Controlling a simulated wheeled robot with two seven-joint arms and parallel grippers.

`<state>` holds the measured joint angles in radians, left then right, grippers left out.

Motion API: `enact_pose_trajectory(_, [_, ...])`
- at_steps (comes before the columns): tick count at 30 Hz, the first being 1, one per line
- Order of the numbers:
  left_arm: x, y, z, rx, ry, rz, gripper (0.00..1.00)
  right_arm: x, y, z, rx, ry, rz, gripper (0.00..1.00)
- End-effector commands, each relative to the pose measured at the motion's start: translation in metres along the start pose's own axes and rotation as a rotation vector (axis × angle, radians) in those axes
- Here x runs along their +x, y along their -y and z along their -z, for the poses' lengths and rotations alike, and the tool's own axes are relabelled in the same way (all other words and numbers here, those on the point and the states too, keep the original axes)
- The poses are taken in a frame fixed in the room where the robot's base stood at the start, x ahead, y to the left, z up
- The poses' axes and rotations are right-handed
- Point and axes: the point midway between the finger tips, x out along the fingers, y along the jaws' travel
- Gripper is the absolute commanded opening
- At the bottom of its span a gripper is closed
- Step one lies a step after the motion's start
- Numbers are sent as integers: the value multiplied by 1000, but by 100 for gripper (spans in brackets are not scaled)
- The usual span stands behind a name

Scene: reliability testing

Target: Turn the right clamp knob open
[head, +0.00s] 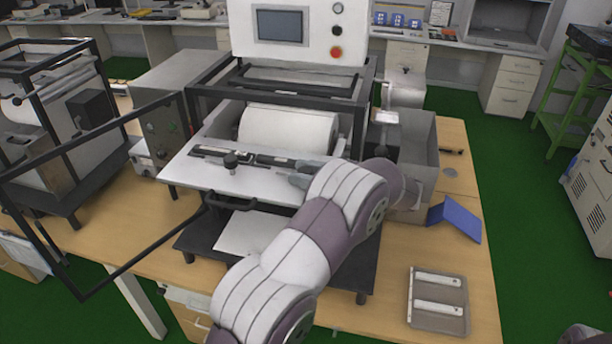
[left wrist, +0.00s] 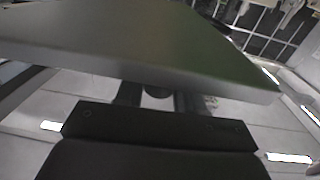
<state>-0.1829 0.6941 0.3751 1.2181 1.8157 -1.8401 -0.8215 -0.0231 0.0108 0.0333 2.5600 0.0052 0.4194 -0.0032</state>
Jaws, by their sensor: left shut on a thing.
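The machine's pale plate (head: 215,178) carries a dark clamp bar (head: 262,158) in front of a white roll (head: 288,128). The left clamp knob (head: 231,160) is dark and stands upright on the plate. My left gripper (head: 300,178) is at the right end of the clamp bar. In the left wrist view its fingers (left wrist: 157,98) are shut on a dark round knob (left wrist: 157,91), the right clamp knob, close to the plate's underside or edge. The right clamp knob is hidden in the head view by my gripper and arm. My right gripper is not in view.
A dark hinged frame (head: 90,140) stands open at the left. A control panel with a red button (head: 336,52) rises behind. A grey open box (head: 418,150), a blue object (head: 456,220) and a tray (head: 412,318) with white bars are on the right of the wooden table.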

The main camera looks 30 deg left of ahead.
Motion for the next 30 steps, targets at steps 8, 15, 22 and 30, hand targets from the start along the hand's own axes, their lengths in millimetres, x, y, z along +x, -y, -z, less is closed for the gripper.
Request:
enact_pose_trajectory(8, [0, 0, 0, -1, -2, 65, 7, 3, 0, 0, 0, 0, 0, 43])
enact_pose_trajectory(15, [0, 0, 1, -1, -2, 74, 8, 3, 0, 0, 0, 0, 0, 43])
enact_pose_trajectory(22, [0, 0, 1, -2, -2, 73, 41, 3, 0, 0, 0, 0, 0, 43])
enact_pose_trajectory(30, [0, 0, 1, -1, -2, 72, 57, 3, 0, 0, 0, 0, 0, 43])
